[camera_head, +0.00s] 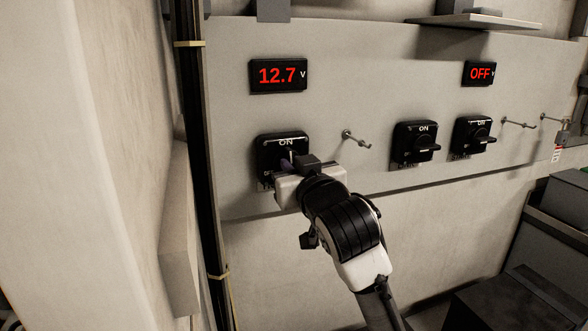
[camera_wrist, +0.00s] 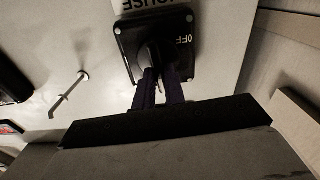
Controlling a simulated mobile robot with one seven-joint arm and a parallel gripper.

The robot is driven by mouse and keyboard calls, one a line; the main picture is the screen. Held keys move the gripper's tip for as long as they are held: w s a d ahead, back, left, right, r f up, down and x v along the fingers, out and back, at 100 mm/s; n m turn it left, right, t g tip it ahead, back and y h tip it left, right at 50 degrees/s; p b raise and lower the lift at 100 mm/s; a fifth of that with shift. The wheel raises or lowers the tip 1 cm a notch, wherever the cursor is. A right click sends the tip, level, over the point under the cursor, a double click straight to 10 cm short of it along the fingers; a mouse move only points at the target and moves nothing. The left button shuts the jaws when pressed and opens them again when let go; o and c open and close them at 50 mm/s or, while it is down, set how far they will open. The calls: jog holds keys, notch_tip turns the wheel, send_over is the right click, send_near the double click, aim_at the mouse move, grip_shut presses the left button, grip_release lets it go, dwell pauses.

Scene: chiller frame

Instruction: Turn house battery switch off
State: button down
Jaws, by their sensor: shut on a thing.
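The house battery switch (camera_head: 268,145) is a black square plate on the pale wall panel, marked ON at its top, below a red 12.7 V display (camera_head: 278,75). In the wrist view the plate (camera_wrist: 176,22) appears upside down beside a HOUSE label (camera_wrist: 150,4), with OFF at its right. My gripper (camera_head: 290,166) is at the switch. In the wrist view my gripper (camera_wrist: 160,78) has its dark fingers shut on the switch knob (camera_wrist: 150,54). The gripper hides the plate's lower part in the head view, and the knob's exact angle is unclear.
Two similar black switches, a middle one (camera_head: 410,148) and a right one (camera_head: 470,138), sit to the right under a display reading OFF (camera_head: 480,73). A metal hook (camera_head: 355,139) sticks out beside the house switch. A dark vertical post (camera_head: 195,150) stands close on the left.

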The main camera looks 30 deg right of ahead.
jog(key=shift+w+a+f+n+b, duration=0.1)
jog(key=shift+a+f+n+b, duration=0.1)
jog(key=shift+n+b, duration=1.95)
jog(key=shift+s+a+f+n+b, duration=0.15)
jog(key=shift+n+b, duration=0.7)
jog(key=shift+n, duration=2.6)
jog(key=shift+w+a+f+n+b, duration=0.1)
jog(key=shift+w+f+n+b, duration=0.1)
jog(key=shift+n+b, duration=1.95)
jog(key=shift+n+p, duration=0.6)
jog(key=shift+n, duration=0.35)
jog(key=c, duration=1.5)
grip_release()
jog(key=shift+o, duration=0.2)
jog(key=shift+r, duration=0.1)
